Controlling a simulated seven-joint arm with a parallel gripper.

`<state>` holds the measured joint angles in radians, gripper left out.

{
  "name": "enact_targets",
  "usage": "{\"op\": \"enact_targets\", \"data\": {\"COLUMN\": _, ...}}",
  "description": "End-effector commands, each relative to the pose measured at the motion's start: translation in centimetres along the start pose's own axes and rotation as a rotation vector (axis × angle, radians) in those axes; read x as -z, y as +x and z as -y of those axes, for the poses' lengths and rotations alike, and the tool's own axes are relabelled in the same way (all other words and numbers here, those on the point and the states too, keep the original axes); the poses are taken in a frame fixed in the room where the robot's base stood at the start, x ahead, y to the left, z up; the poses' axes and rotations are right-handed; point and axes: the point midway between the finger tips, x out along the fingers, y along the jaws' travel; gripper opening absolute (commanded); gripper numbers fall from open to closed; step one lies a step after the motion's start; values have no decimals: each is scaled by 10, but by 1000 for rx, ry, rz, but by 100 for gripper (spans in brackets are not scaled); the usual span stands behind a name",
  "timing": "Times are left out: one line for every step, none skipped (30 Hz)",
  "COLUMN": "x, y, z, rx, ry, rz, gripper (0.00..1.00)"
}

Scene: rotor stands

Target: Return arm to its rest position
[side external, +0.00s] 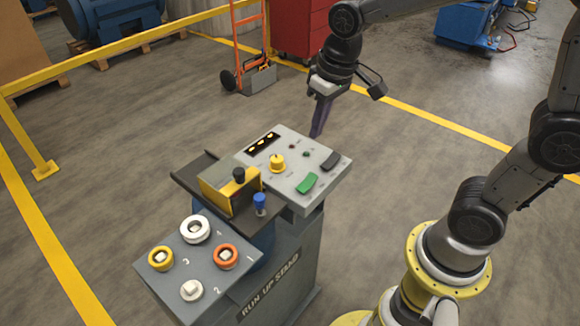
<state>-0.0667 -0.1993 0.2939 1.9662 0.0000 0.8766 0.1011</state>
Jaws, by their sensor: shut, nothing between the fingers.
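My gripper (321,116) points down above the far edge of the run-up stand's control panel (325,160). Its fingers are shut with nothing between them. The fingertips look close to the panel's back edge; I cannot tell whether they touch it. My arm reaches in from the right and over the top of the picture.
The panel carries a yellow knob (277,163), a green switch (307,183) and a black switch (330,160). Numbered posts hold white (196,230), yellow (161,258) and orange (225,256) rings. An orange hand truck (250,75) and red cabinet (298,28) stand behind.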

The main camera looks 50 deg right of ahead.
Motion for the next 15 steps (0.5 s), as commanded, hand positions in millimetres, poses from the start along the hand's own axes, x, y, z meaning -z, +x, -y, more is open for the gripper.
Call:
{"op": "enact_targets", "data": {"x": -11, "y": -22, "z": -5, "rx": 3, "ry": 7, "rz": -58, "gripper": 0}}
{"op": "enact_targets", "data": {"x": -18, "y": -33, "z": -7, "rx": 4, "ry": 9, "rz": -85, "gripper": 0}}
{"op": "enact_targets", "data": {"x": -28, "y": -45, "z": -10, "rx": 5, "ry": 10, "rz": -119, "gripper": 0}}
{"op": "enact_targets", "data": {"x": -36, "y": -53, "z": -12, "rx": 6, "ry": 11, "rz": -143, "gripper": 0}}
{"op": "enact_targets", "data": {"x": -45, "y": -60, "z": -13, "rx": 6, "ry": 11, "rz": -168, "gripper": 0}}
{"op": "enact_targets", "data": {"x": -57, "y": -68, "z": -16, "rx": 6, "ry": 12, "rz": -198, "gripper": 0}}
{"op": "enact_targets", "data": {"x": -67, "y": -74, "z": -18, "rx": 5, "ry": 12, "rz": -220, "gripper": 0}}
{"op": "enact_targets", "data": {"x": -76, "y": -78, "z": -19, "rx": 5, "ry": 11, "rz": -240, "gripper": 0}}
{"op": "enact_targets", "data": {"x": -88, "y": -82, "z": -21, "rx": 4, "ry": 9, "rz": -264, "gripper": 0}}
{"op": "enact_targets", "data": {"x": -96, "y": -84, "z": -22, "rx": 2, "ry": 6, "rz": -279, "gripper": 0}}
{"op": "enact_targets", "data": {"x": -104, "y": -85, "z": -23, "rx": 1, "ry": 4, "rz": -293, "gripper": 0}}
{"op": "enact_targets", "data": {"x": -115, "y": -85, "z": -24, "rx": 0, "ry": 1, "rz": -307, "gripper": 0}}
{"op": "enact_targets", "data": {"x": -122, "y": -84, "z": -25, "rx": -1, "ry": -2, "rz": -315, "gripper": 0}}
{"op": "enact_targets", "data": {"x": -128, "y": -83, "z": -25, "rx": -3, "ry": -5, "rz": -320, "gripper": 0}}
{"op": "enact_targets", "data": {"x": -136, "y": -80, "z": -26, "rx": -4, "ry": -11, "rz": -321, "gripper": 0}}
